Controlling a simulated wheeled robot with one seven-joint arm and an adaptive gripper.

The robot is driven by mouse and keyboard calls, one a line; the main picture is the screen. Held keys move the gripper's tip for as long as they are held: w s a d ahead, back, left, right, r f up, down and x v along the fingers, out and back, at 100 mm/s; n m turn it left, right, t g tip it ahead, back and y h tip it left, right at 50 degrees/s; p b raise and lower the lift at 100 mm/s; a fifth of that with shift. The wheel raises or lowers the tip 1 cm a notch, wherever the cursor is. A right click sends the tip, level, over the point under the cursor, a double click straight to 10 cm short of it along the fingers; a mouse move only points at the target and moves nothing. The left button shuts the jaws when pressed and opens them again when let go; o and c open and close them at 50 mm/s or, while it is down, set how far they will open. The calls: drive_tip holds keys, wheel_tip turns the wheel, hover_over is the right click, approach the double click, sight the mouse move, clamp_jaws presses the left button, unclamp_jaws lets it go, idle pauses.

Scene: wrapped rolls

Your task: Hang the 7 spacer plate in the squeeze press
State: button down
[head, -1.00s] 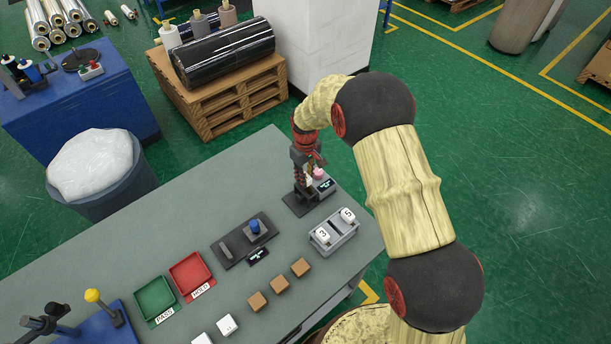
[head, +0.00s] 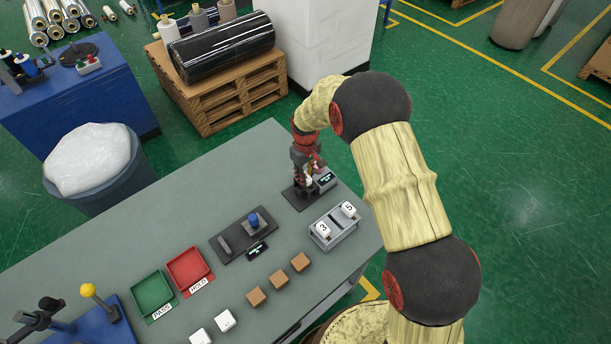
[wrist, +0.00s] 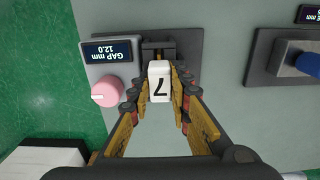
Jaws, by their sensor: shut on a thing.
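The white spacer plate marked 7 (wrist: 159,82) is between the fingers of my gripper (wrist: 160,95) in the wrist view, and the fingers are shut on it. The squeeze press (wrist: 160,45) is a dark frame just beyond the plate, with a pink knob (wrist: 106,92) and a display reading GAP mm 12.0 (wrist: 108,51). The plate overlaps the press opening in this view; I cannot tell whether it touches. In the head view my gripper (head: 308,172) is down at the press (head: 300,196), and the plate is hidden there.
A grey rack (head: 334,231) holds plates marked 3 and 5 near the press. A dark fixture with a blue knob (head: 253,219), several brown blocks (head: 279,279), a red HOLD tray (head: 188,267) and a green PASS tray (head: 152,293) are on the table.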

drive_tip(key=c, duration=1.6)
unclamp_jaws()
drive_tip(key=shift+o, duration=0.2)
wheel_tip(320, 180, up, 12)
